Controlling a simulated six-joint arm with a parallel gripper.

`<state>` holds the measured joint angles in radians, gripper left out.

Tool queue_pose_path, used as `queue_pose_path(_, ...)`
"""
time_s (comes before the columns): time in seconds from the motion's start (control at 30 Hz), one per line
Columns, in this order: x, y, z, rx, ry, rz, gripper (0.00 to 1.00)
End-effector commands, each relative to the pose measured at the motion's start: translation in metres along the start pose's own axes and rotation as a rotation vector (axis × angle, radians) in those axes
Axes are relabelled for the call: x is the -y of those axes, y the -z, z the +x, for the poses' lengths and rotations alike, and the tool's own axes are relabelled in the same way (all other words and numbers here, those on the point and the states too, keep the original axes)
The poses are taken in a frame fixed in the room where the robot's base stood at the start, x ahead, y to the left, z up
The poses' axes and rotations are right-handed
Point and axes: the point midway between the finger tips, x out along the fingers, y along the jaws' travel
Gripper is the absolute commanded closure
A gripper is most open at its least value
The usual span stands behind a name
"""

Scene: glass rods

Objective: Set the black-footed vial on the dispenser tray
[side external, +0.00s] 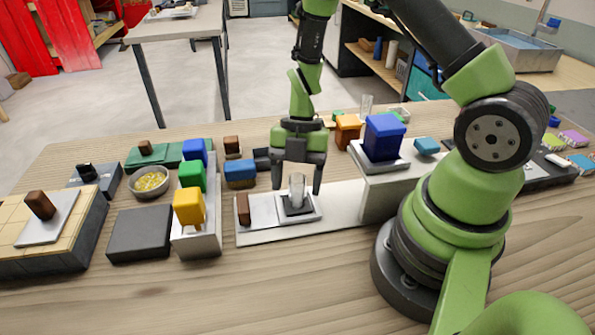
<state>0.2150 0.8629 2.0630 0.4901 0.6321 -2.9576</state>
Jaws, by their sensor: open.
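A clear glass vial (297,184) stands upright with a black square foot or pad (297,207) beneath it. It rests on a small white plate (265,215) on a long pale tray (275,234) in the middle of the table. My gripper (296,188) points down and is open, with one finger on each side of the vial. I cannot tell whether either finger touches the glass. A second clear glass piece (366,104) stands farther back, its base hidden behind a blue block.
A brown block (243,209) stands on the white plate's left end. A raised grey stand (384,192) with a blue block (384,136) is to the right. A rack (197,239) with blue, green and yellow blocks is to the left. The front table is clear.

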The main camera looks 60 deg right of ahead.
Motion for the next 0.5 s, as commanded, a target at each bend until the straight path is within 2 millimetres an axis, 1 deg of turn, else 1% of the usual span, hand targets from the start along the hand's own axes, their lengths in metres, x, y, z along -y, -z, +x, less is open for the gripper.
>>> queue_pose_path(0.07, -0.001, 0.0, -0.006, 0.001, -0.004, 0.0, 0.37)
queue_pose_path(0.17, -0.001, -0.001, -0.021, 0.004, -0.007, -0.001, 0.37)
queue_pose_path(0.4, -0.001, -0.001, -0.07, 0.005, -0.007, 0.0, 0.37)
queue_pose_path(0.5, -0.001, -0.001, -0.084, 0.004, -0.005, -0.001, 0.37)
